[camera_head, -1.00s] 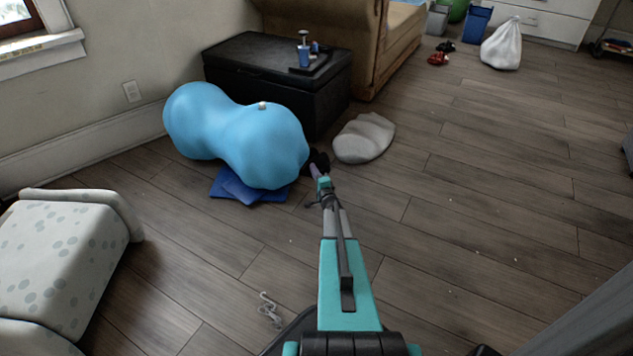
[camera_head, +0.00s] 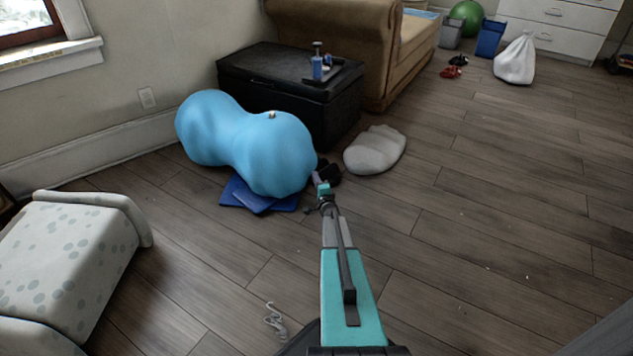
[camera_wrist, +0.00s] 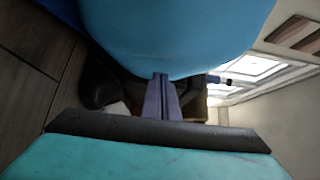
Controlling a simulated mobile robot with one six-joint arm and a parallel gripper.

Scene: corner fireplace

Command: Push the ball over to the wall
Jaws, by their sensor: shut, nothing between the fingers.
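The blue peanut-shaped ball (camera_head: 245,145) lies on the floor at the left of the head view, in front of the black chest, its near end over flat dark blue mats (camera_head: 262,198). It fills the top of the wrist view (camera_wrist: 175,35). My gripper (camera_head: 322,180) is low beside the ball's right end. In the wrist view its purple fingers (camera_wrist: 161,92) are together and empty, their tips at the ball's lower edge. I cannot tell whether they touch it. The left wall (camera_head: 150,60) rises behind the ball, with a floor gap between.
A black chest (camera_head: 285,95) stands behind the ball, with a tan sofa (camera_head: 345,40) beyond. A pale cushion (camera_head: 375,150) lies right of my gripper. A spotted light seat (camera_head: 65,265) is at the left front. A green ball (camera_head: 465,14) is far back.

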